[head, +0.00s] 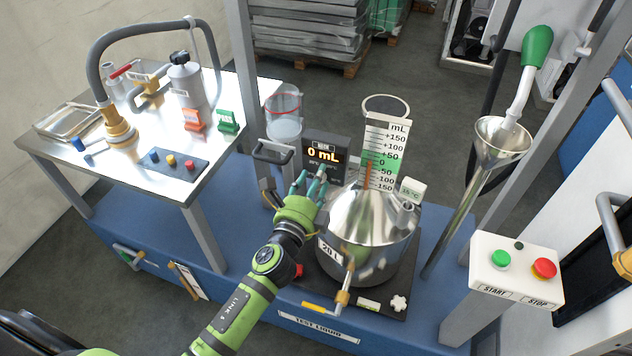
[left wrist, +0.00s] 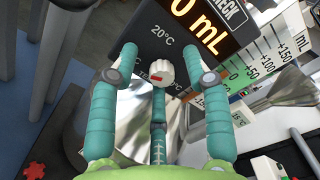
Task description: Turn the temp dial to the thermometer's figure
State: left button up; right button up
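The temp dial is a small white knob (left wrist: 161,72) with a red mark on its lower side, on the black display box (head: 317,146). A 20°C label is above it; a small label below right is partly covered and hard to read. The box shows 0 mL. The thermometer's tag (head: 411,190) reads about 15 °C beside the steel 20 L vessel (head: 350,235). It also shows in the left wrist view (left wrist: 216,101). My left gripper (head: 310,184) has its teal fingers spread around the knob, apparently apart from it. My right gripper is not seen.
A green-and-white mL scale (head: 382,150) rises behind the vessel. A glass beaker (head: 284,120) stands left of the box. A steel funnel (head: 500,140) and a START/STOP box (head: 516,270) are on the right. A side table (head: 75,145) holds fittings.

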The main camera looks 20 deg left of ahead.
pick_arm(q)
jog(key=shift+s+d+f, duration=0.1)
jog(key=shift+d, duration=0.05)
jog(key=s, duration=1.2)
jog(key=shift+a, duration=0.3)
jog(key=shift+w, duration=0.1)
